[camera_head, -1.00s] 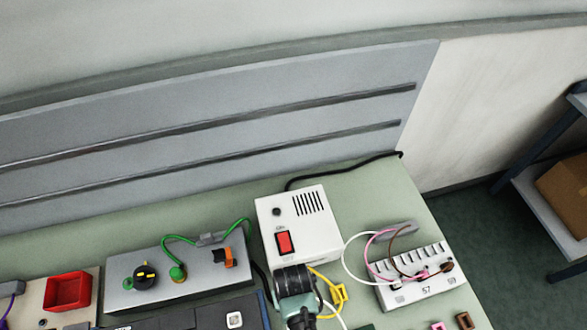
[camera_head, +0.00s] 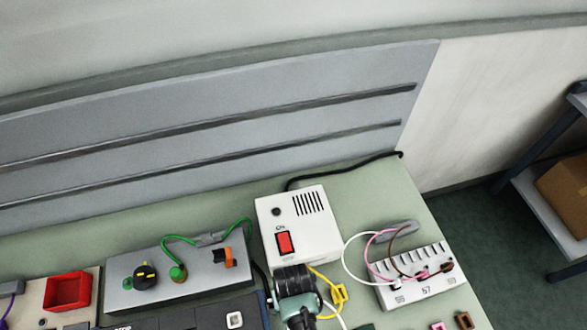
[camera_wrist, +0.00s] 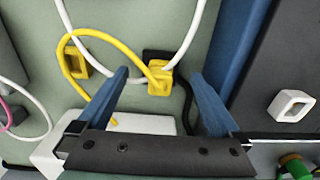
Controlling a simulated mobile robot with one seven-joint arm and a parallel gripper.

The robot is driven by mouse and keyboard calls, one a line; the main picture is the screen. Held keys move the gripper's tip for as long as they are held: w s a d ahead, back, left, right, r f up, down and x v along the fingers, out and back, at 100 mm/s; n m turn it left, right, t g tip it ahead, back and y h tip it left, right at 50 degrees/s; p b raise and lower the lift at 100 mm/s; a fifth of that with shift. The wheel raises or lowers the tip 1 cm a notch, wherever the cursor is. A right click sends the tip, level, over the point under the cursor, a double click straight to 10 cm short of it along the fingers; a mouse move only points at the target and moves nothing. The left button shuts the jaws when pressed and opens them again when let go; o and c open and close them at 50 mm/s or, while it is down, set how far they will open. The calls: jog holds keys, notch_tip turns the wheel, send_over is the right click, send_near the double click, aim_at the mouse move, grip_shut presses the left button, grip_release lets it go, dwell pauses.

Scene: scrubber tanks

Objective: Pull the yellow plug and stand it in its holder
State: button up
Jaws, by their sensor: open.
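The yellow plug (camera_wrist: 159,80) shows in the wrist view with its yellow cable arching left. A dark part shows just behind it, and how far the plug sits in it cannot be told. My gripper (camera_wrist: 160,75) is open, with its two blue fingers left and right of the plug in the picture and gaps on both sides; their height difference is unclear. A square yellow holder (camera_wrist: 75,60) stands to the left, empty as far as I see. The holder also shows in the head view (camera_head: 340,293); there my arm hides the plug.
A white box with a red switch (camera_head: 299,225) stands behind my arm. A white socket block (camera_head: 421,288) with pink, brown and white leads is at right. A grey box (camera_head: 178,268) with a green cable is at left. A white cable (camera_wrist: 192,45) runs beside the plug.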

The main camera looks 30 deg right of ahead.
notch_tip(320, 180, up, 13)
jog(key=b, duration=0.1)
dwell(0.6)
jog(key=shift+w, duration=0.15)
dwell(0.3)
